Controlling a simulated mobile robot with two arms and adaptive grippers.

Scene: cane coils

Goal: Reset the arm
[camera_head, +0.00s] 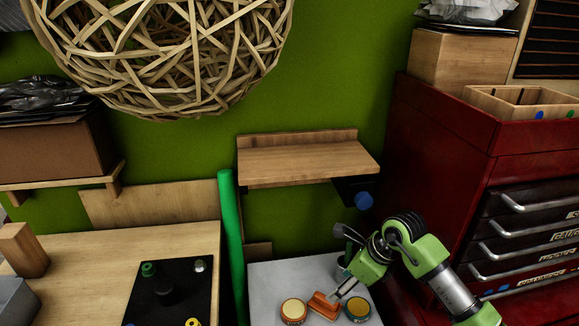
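A green and silver arm (430,262) comes in from the lower right; I take it as my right arm. Its end, with my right gripper (350,278), is over a pale grey surface (265,275) at the bottom centre. A thin silver part reaches down close to an orange object (323,305); I cannot tell whether they touch. The finger opening is too small and partly hidden to read. My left arm and gripper are not in view.
Two round containers, one with an orange top (293,310) and one yellowish (357,309), flank the orange object. A red tool cabinet (440,130) stands right. A wooden shelf (305,160) and a green post (231,245) are nearby. A woven cane ball (165,55) hangs above.

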